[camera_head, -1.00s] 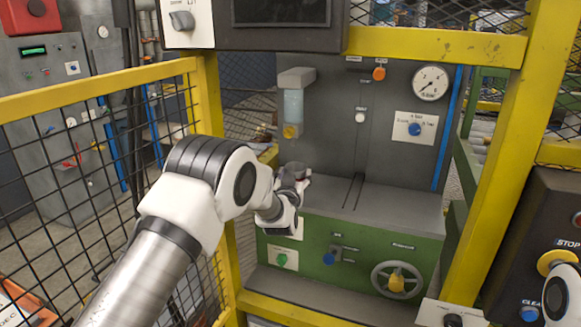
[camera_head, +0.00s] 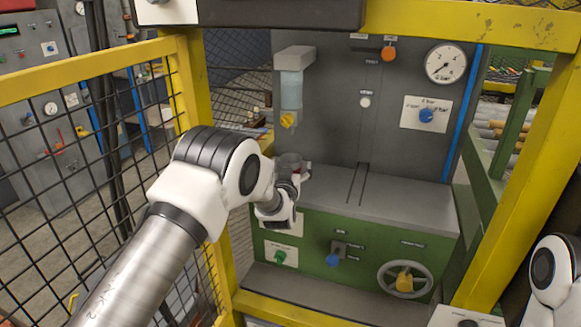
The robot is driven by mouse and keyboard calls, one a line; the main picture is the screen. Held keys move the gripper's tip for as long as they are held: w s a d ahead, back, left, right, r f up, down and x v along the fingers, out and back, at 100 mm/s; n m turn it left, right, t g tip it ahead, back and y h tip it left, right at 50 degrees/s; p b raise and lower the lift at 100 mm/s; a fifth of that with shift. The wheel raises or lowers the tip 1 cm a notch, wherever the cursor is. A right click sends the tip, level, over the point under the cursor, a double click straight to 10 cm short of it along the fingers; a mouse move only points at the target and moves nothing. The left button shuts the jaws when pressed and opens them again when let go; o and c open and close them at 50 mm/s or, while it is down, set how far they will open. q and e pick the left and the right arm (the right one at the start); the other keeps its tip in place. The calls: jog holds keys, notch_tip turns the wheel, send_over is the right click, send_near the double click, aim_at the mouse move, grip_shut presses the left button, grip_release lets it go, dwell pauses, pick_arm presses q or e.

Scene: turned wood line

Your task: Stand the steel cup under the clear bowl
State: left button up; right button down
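The clear bowl (camera_head: 291,90) is a pale bluish see-through container under a grey bracket on the machine's back panel, with a yellow knob (camera_head: 288,120) at its lower end. The steel cup (camera_head: 290,161) shows as a small grey cup a little below the bowl, at the left end of the grey ledge. My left gripper (camera_head: 296,176) is at the cup, with a finger beside its right side. My wrist hides most of the fingers, so I cannot tell whether they grip the cup. In the head view, part of my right arm (camera_head: 553,272) shows at the lower right; its gripper is out of view.
The grey ledge (camera_head: 400,202) is clear to the right of the cup, with a dark slot in it. Yellow frame posts (camera_head: 516,190) and a mesh fence (camera_head: 90,170) flank the opening. A gauge (camera_head: 446,64) and a handwheel (camera_head: 405,279) are on the machine.

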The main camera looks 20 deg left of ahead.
pick_arm(q)
jog(key=shift+a+f, duration=0.1)
jog(key=shift+s+f, duration=0.1)
jog(key=shift+s, duration=0.25)
jog(key=s+d+b, duration=0.2)
jog(key=s+b, duration=0.1)
jog(key=s, duration=0.8)
jog(key=s+a+f+g+h, duration=0.15)
jog(key=s+f+g, duration=0.25)
jog(key=s+f, duration=0.6)
jog(key=s+a+f+g, duration=0.2)
jog(key=s+f+g, duration=0.35)
jog(key=f, duration=0.85)
jog(key=s+f+g, duration=0.4)
jog(key=s+f, duration=0.1)
jog(key=s, duration=0.9)
jog(key=s+f+m+g+h, duration=0.1)
jog(key=s+f+g, duration=0.3)
jog(key=s, duration=1)
jog(key=shift+s+f, duration=0.4)
jog(key=shift+f, duration=0.2)
